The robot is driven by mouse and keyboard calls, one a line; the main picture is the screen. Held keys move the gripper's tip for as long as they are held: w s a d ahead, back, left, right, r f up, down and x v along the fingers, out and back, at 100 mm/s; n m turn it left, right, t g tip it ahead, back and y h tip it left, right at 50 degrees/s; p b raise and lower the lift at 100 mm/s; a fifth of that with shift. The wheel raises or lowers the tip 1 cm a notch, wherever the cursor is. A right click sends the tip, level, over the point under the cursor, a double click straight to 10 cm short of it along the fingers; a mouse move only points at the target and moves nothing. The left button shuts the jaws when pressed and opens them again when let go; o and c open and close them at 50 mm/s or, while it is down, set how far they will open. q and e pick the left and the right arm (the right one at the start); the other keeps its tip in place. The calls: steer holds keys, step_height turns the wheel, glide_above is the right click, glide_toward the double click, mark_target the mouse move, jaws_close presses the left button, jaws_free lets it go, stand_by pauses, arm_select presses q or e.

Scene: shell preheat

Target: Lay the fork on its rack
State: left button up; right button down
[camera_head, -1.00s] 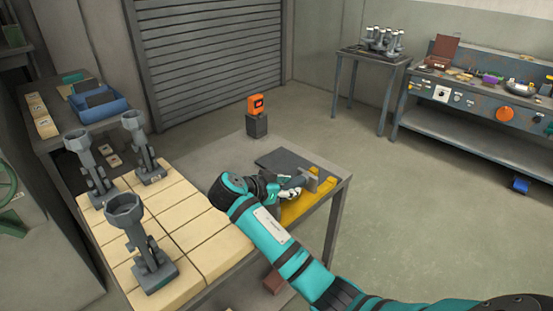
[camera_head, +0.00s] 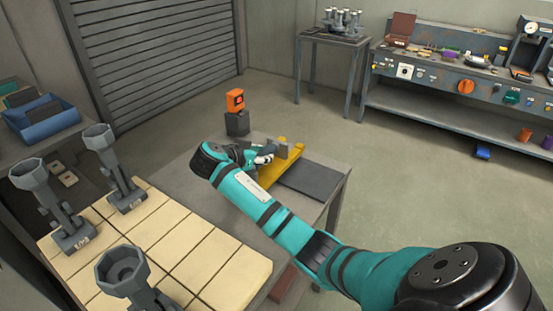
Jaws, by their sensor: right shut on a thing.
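The fork (camera_head: 281,169) looks like yellow bars with a small upright grey block between them. It is at the far right part of the grey table in the head view. My right gripper (camera_head: 266,157) is at the grey block and shut on the fork; my own arm hides part of the hold. A flat dark plate (camera_head: 312,181), possibly the rack, lies on the table just right of the fork. I cannot tell whether the fork touches the table or overlaps the plate. My left gripper is not in view.
An orange device (camera_head: 235,100) stands on a dark block behind my gripper. Several grey cup-topped stands (camera_head: 122,183) stand on cream tiles (camera_head: 208,262) at the left. A blue bin (camera_head: 42,118) is further left.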

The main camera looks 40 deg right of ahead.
mark_target(276, 156)
steer(key=d, duration=0.1)
steer(key=w+d+b, duration=0.1)
steer(key=d, duration=0.1)
steer(key=d+f, duration=0.1)
steer(key=shift+w+d, duration=0.25)
steer(key=shift+d, duration=0.1)
steer(key=shift+w+d+b, duration=0.15)
steer(key=shift+d+b, duration=0.15)
steer(key=shift+d, duration=0.3)
steer(key=shift+w+d+b, duration=0.15)
steer(key=shift+d+b, duration=0.15)
steer(key=shift+d, duration=0.3)
steer(key=shift+d+r, duration=0.1)
steer(key=shift+d, duration=0.1)
steer(key=shift+f+b, duration=0.3)
step_height(276, 156, down, 3)
steer(key=shift+f+b, duration=0.1)
steer(key=shift+b, duration=1.05)
steer(key=c, duration=1.1)
jaws_free()
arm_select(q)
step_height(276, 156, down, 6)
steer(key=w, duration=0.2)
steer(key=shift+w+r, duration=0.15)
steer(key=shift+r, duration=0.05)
arm_select(e)
steer(key=shift+o, duration=0.5)
